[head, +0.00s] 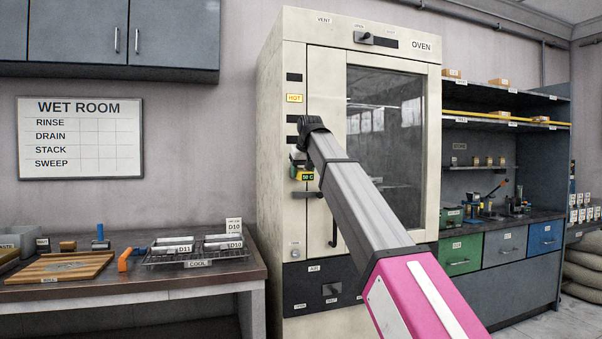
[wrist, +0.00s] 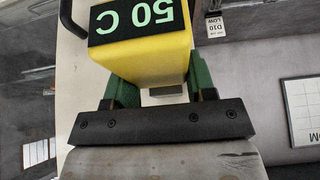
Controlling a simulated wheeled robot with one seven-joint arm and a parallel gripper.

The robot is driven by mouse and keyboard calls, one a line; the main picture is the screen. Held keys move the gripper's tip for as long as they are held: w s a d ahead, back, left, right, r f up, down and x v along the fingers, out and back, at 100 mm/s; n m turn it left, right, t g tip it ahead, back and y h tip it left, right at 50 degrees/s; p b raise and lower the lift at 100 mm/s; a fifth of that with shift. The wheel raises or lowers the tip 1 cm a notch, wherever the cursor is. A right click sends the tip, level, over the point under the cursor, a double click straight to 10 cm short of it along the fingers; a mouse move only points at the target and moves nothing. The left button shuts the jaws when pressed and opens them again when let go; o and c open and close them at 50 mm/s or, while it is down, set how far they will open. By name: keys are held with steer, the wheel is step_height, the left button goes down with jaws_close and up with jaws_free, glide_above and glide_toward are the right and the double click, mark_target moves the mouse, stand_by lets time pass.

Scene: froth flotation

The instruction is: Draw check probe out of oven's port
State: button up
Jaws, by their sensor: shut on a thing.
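The check probe (head: 305,173) has a yellow body and a dark display reading about 50 C, and shows in front of the oven's (head: 271,170) left front panel. In the wrist view the probe (wrist: 150,62) is large and upside down. My gripper (wrist: 161,84) is shut on its yellow body, with one green finger on each side. In the head view my arm reaches up to the oven front, and the gripper is mostly hidden behind my wrist. The oven's port and the probe's far end are hidden, so I cannot tell whether it is in the port.
The oven door with its dark window (head: 385,150) appears closed. A bench at left holds a wire rack marked COOL (head: 197,256), a wooden board (head: 62,267) and an orange-handled tool (head: 127,260). Shelves (head: 500,95) and drawers (head: 460,254) stand at right.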

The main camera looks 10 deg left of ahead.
mark_target(307, 178)
steer(key=shift+s+d, duration=0.65)
steer(key=shift+s, duration=0.45)
steer(key=shift+s+d, duration=0.7)
steer(key=shift+s, duration=0.4)
steer(key=shift+s+d, duration=0.65)
steer(key=shift+s, duration=0.45)
steer(key=shift+a, duration=0.1)
